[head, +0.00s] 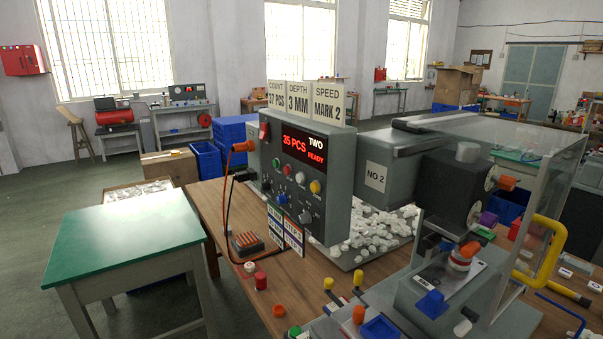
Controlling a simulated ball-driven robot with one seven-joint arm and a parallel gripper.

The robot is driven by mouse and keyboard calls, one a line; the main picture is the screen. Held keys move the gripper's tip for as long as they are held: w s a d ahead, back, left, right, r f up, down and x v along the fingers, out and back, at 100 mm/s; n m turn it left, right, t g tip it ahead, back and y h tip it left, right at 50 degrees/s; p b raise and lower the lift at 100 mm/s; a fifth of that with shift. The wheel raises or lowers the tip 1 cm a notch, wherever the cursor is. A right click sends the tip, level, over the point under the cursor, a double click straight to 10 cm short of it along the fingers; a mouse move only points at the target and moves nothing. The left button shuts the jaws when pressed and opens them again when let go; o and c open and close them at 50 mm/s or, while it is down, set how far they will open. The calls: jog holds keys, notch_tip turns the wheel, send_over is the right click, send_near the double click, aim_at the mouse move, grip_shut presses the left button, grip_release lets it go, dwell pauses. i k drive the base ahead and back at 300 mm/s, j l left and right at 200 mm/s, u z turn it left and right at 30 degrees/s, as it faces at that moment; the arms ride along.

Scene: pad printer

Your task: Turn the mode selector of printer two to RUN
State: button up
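Printer two has a grey control box (335,210) on the wooden bench, with the sign NO 2 (375,176) on the printer body to its right. Its display (304,147) reads 35 PCS, TWO and READY. Below are green (276,162), red (287,170), white (300,178) and yellow (315,187) controls. A blue knob (282,198) and a grey-blue knob (305,217) sit lower. A dark knob (267,185) is at the left. Labels are too small to read, so I cannot tell which is the mode selector or where it points. My gripper is not in view.
Cards reading COUNT, DEPTH and SPEED (327,103) stand on the box. An orange cable (228,195) hangs at its left. White parts (378,233) lie behind it. A clear guard (545,185) with a yellow handle (540,250) is at the right. A green-topped table (125,235) stands left.

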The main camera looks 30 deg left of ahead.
aim_at(307, 217)
jog(key=j, duration=0.7)
jog(key=i+j+u, duration=0.1)
jog(key=j, duration=0.65)
jog(key=i+j, duration=0.1)
jog(key=j, duration=0.6)
